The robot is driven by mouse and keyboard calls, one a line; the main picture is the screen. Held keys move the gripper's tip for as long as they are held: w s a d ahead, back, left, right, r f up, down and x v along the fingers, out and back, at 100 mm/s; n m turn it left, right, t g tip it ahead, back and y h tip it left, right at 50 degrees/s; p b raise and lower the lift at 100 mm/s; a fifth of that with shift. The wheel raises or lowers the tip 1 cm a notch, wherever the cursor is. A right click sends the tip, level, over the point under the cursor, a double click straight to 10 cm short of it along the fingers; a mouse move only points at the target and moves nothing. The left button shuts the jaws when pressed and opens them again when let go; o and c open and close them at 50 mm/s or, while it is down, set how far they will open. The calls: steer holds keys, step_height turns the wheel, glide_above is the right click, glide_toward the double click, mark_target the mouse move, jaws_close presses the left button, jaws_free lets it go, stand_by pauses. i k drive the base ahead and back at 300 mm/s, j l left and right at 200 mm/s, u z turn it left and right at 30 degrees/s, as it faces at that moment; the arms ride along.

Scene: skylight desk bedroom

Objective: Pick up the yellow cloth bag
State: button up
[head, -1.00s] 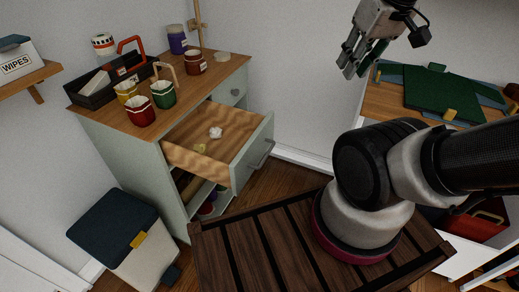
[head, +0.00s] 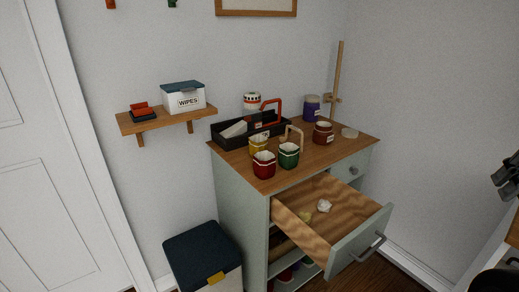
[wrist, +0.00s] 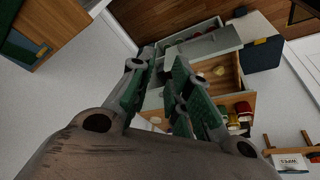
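The yellow cloth bag (head: 259,146) stands on the wooden top of the grey-green dresser, in front of the black caddy. It has a pale top edge. A red bag (head: 264,166) and a green bag (head: 289,155) stand close in front of it. My gripper (head: 508,178) shows only partly at the right edge of the head view, well away from the bag. In the wrist view my gripper (wrist: 164,62) has its fingers apart with nothing between them.
The dresser's upper drawer (head: 345,245) is pulled out, holding a small white item (head: 324,205) and a small yellow item (head: 305,216). The black caddy (head: 232,142), a brown jar (head: 323,133) and a purple jar (head: 312,107) surround the bags. A lidded bin (head: 204,257) stands at left.

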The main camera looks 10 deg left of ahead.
mark_target(258, 148)
steer(key=j+u, duration=0.1)
steer(key=j, duration=0.5)
steer(key=i+j+u, duration=0.15)
steer(key=j, duration=0.45)
steer(key=i+j+u, duration=0.15)
steer(key=i+j, duration=0.3)
steer(key=j, duration=0.1)
